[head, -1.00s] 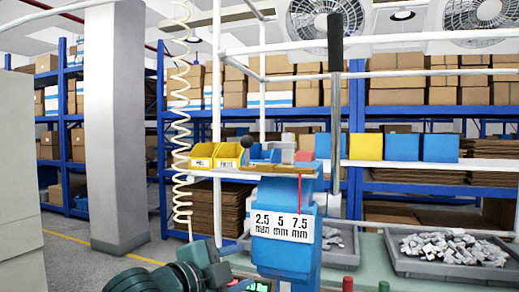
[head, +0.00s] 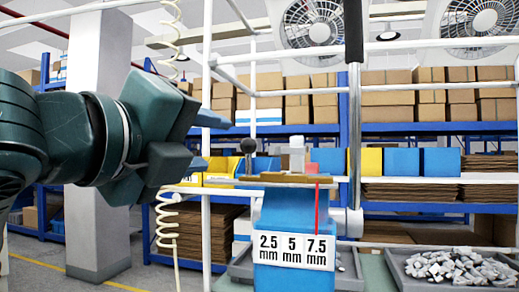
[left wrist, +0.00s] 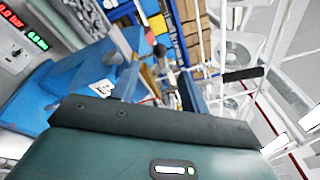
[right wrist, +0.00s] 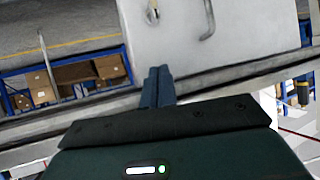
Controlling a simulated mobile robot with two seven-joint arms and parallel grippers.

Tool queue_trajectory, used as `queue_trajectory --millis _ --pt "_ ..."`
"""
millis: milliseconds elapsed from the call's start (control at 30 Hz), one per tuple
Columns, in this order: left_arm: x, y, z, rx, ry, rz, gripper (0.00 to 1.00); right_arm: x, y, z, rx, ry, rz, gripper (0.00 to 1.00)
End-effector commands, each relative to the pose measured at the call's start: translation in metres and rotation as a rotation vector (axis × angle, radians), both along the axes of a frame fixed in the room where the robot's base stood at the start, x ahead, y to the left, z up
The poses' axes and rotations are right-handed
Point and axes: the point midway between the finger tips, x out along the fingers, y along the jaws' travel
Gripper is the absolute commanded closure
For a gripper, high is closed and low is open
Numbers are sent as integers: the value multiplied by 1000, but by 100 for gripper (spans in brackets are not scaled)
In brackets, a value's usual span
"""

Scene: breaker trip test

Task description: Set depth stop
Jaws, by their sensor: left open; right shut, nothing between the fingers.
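The blue press body with the white 2.5, 5, 7.5 mm scale plate (head: 293,250) stands in the middle of the head view. A thin red pointer (head: 317,208) hangs at the 7.5 end. A black ball knob (head: 248,146) sits on a rod at the press's left; it also shows in the left wrist view (left wrist: 160,50). My left gripper (head: 208,142) is open and empty, left of the knob and apart from it in the head view. My right gripper (right wrist: 158,88) is shut and empty, seen only in the right wrist view, away from the press.
A grey tray of pale parts (head: 455,268) lies at right. Yellow and blue bins stand behind. A coiled cream cable (head: 167,215) hangs at left. A pale panel with a handle (right wrist: 215,40) faces the right wrist.

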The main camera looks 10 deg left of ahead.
Motion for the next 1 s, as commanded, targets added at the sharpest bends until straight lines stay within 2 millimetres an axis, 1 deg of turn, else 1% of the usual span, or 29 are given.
queue_trajectory --millis 167,300,500,600,700,800,1000 --pt "27 -7 1 -2 7 -2 55 -1 -1 5 -3 3 1 100" --pt "57 -14 1 -4 9 -2 55 -3 -3 6 -8 14 -2 100" --pt "95 -23 1 -5 6 -2 55 -7 -6 2 -9 42 -20 100" --pt "109 -26 1 -5 5 -1 55 -9 -5 0 -7 55 -25 100" --pt "118 -28 1 -5 3 -1 55 -10 -6 0 -8 56 -27 100" --pt "123 -29 0 -4 3 -2 55 -10 -7 0 -10 57 -29 100" --pt "124 -30 0 -5 1 -2 55 -9 -8 0 -12 57 -30 100"
